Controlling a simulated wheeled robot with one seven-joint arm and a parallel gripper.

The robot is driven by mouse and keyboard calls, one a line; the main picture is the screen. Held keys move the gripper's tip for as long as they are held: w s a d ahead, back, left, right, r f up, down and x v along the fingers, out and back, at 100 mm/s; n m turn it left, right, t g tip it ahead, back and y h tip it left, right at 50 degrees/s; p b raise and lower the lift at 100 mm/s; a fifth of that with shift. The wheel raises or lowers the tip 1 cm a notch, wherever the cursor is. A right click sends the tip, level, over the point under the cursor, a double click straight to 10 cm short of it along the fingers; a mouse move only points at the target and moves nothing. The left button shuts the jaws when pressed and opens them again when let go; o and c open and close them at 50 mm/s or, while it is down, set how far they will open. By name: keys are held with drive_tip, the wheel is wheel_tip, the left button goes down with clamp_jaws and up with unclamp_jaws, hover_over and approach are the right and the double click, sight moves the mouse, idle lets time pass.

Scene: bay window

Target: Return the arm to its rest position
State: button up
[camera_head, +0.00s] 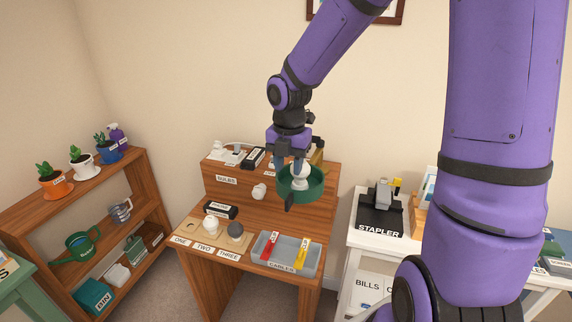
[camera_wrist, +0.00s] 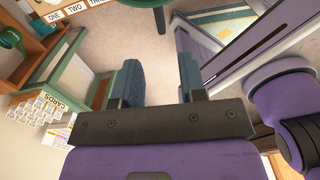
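My purple arm reaches down from the top of the head view over the wooden desk (camera_head: 265,208). My gripper (camera_head: 289,163) is in front of the desk's back shelf, just above a green bowl-shaped lamp shade (camera_head: 313,193) that holds a white bulb (camera_head: 299,176). In that view I cannot tell whether the fingers touch the bulb or shade. In the wrist view my gripper (camera_wrist: 160,80) has its two blue fingers apart, with only carpet showing between them.
A grey tray (camera_head: 286,254) with red and yellow items sits at the desk's front right. A board labelled ONE, TWO, THREE (camera_head: 202,242) holds round items at left. A plant shelf (camera_head: 70,210) stands left; a white table with a stapler (camera_head: 382,205) stands right.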

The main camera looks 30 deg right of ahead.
drive_tip(key=shift+r, duration=0.1)
drive_tip(key=s+r+m+t, duration=0.2)
drive_tip(key=s+r+m, duration=0.7)
drive_tip(key=s+m, duration=0.2)
drive_tip(key=s+d+r+m+t, duration=0.1)
drive_tip(key=s+r+m+t, duration=0.2)
drive_tip(key=s+r+m, duration=0.6)
drive_tip(key=s+m, duration=0.1)
drive_tip(key=m, duration=0.5)
drive_tip(key=shift+s+d, duration=0.2)
drive_tip(key=shift+s, duration=0.2)
drive_tip(key=shift+o, duration=0.2)
drive_tip(key=shift+r, duration=0.1)
idle(1.0)
